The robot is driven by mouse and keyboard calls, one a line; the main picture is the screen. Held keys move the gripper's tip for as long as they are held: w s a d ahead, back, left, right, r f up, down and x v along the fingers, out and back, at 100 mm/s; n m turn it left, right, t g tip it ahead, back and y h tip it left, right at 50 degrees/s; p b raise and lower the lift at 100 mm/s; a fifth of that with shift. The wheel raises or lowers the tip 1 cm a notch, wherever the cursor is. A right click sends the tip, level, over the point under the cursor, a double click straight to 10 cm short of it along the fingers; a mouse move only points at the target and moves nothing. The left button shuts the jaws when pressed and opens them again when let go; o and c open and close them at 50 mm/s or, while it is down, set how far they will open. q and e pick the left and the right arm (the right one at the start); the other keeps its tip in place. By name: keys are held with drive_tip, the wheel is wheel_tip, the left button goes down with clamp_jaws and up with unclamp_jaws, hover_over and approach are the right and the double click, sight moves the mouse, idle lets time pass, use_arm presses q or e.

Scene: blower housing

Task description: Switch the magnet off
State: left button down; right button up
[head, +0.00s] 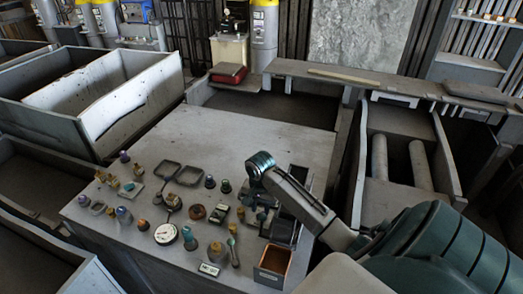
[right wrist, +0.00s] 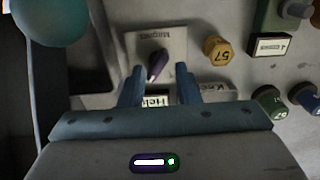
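The magnet switch is a dark purple lever knob (right wrist: 157,64) on a pale square plate (right wrist: 172,40) lettered "Magnet" in the right wrist view. The knob points slightly off straight, its lower end toward my gripper. My right gripper (right wrist: 160,76) is open, its two blue fingers apart on either side of the knob's near end. I cannot tell whether either finger touches it. In the head view my right arm (head: 292,192) reaches over the right part of the panel, and the switch cannot be made out there. My left gripper is not in view.
A yellow knob marked 57 (right wrist: 216,48) sits just right of the plate. Green (right wrist: 269,100) and blue knobs stand farther right. The grey panel table (head: 255,130) carries several knobs, a white dial (head: 165,234) and an open brown box (head: 273,262). Its far half is clear.

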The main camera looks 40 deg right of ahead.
drive_tip(key=shift+s+m, duration=0.15)
drive_tip(key=shift+m, duration=0.65)
drive_tip(key=shift+f+m, duration=0.1)
drive_tip(key=shift+m, duration=0.5)
drive_tip(key=shift+d+m, duration=0.2)
drive_tip(key=shift+m, duration=0.5)
drive_tip(key=shift+f+m, duration=0.1)
drive_tip(key=shift+m, duration=1)
drive_tip(key=shift+f+m, duration=0.1)
drive_tip(key=shift+m, duration=0.2)
drive_tip(key=shift+f, duration=0.25)
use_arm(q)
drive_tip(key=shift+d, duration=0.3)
use_arm(e)
drive_tip(key=shift+f, duration=0.3)
drive_tip(key=shift+c, duration=0.2)
